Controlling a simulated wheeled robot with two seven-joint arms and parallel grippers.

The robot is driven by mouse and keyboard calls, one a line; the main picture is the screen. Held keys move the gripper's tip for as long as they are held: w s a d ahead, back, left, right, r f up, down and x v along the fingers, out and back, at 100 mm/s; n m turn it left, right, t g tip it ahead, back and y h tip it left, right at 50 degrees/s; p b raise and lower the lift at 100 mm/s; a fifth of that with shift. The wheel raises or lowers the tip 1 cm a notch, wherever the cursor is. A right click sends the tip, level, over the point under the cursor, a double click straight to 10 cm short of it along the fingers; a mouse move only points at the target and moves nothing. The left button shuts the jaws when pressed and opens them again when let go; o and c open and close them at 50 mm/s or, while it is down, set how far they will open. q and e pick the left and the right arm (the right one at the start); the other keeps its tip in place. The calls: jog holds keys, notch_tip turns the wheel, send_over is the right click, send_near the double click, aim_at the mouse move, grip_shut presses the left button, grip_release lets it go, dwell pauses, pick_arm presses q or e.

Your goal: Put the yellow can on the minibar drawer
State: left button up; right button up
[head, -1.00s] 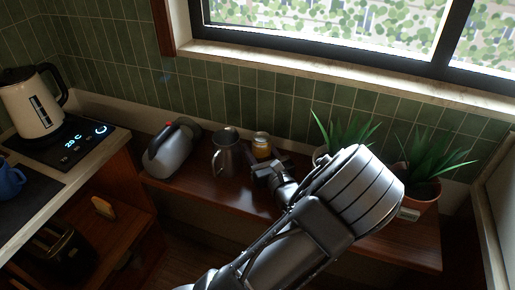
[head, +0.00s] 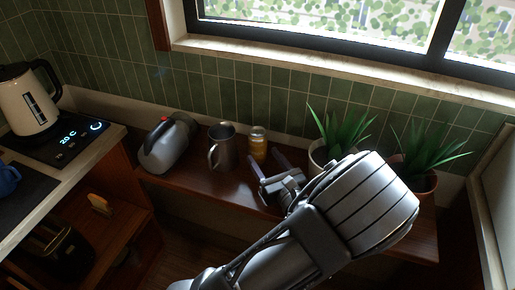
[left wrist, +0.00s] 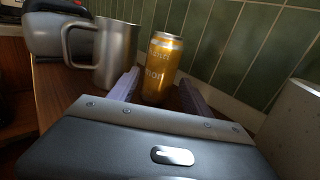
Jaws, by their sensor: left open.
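The yellow can (head: 258,144) stands upright on the wooden shelf (head: 205,183) below the window, against the green tiles. My left gripper (head: 268,163) is open and empty just in front of the can, to its lower right in the head view. In the left wrist view the can (left wrist: 162,68) shows between the two spread fingers, a little beyond them and apart from them. I cannot make out a minibar drawer for sure. My right gripper is not in view.
A grey metal mug (head: 222,147) stands close left of the can; its handle shows in the left wrist view. Potted plants (head: 340,132) stand at the right. A kettle (head: 29,99) sits on the left counter.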

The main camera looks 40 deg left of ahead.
pick_arm(q)
jog(key=shift+v, duration=2.1)
